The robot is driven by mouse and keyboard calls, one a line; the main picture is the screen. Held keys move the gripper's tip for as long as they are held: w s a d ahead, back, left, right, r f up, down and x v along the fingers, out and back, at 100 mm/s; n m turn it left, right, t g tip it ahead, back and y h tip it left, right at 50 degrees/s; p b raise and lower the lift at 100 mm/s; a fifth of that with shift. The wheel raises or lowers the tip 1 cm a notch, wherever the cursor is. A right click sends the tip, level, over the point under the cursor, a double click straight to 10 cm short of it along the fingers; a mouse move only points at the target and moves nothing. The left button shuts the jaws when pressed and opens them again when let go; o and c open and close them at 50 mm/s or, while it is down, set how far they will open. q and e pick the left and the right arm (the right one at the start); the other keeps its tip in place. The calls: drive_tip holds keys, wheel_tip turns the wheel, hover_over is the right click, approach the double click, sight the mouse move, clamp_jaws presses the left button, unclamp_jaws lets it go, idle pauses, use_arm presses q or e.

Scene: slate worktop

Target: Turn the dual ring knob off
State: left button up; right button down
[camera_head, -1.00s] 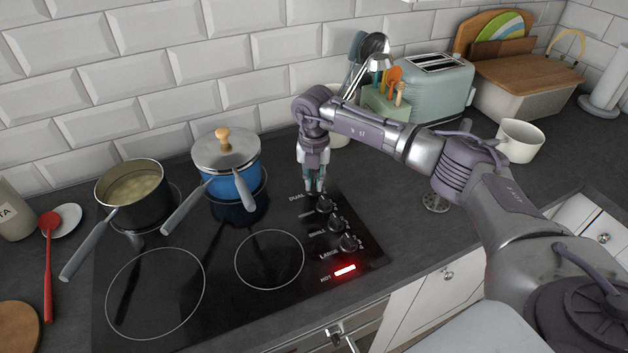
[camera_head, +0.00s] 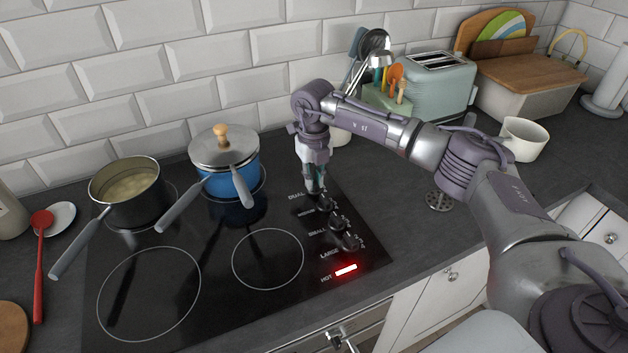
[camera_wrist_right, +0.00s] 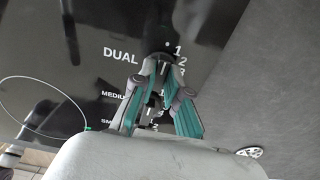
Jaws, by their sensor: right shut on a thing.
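The dual ring knob (camera_wrist_right: 157,47) is a dark knob beside the DUAL label, at the top of the knob row on the black glass hob (camera_head: 215,290). My right gripper (camera_head: 316,190) points down over it in the head view, hiding most of the knob. In the right wrist view, the gripper's fingers (camera_wrist_right: 160,66) come together at the knob, shut on it. The numbers 1, 2 and 3 show to the right of the knob. Its exact pointer position cannot be made out. My left gripper is not in view.
Other dark knobs, including the lowest one (camera_head: 350,241), run toward the front, above a lit red HOT light (camera_head: 346,270). A blue pot (camera_head: 228,180) and a dark pot (camera_head: 135,203) stand on the rear left. A toaster (camera_head: 437,85) stands behind my arm.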

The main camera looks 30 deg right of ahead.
drive_tip(key=shift+r, duration=0.1)
idle(0.3)
drive_tip(key=c, duration=1.2)
unclamp_jaws()
wheel_tip(320, 180, up, 12)
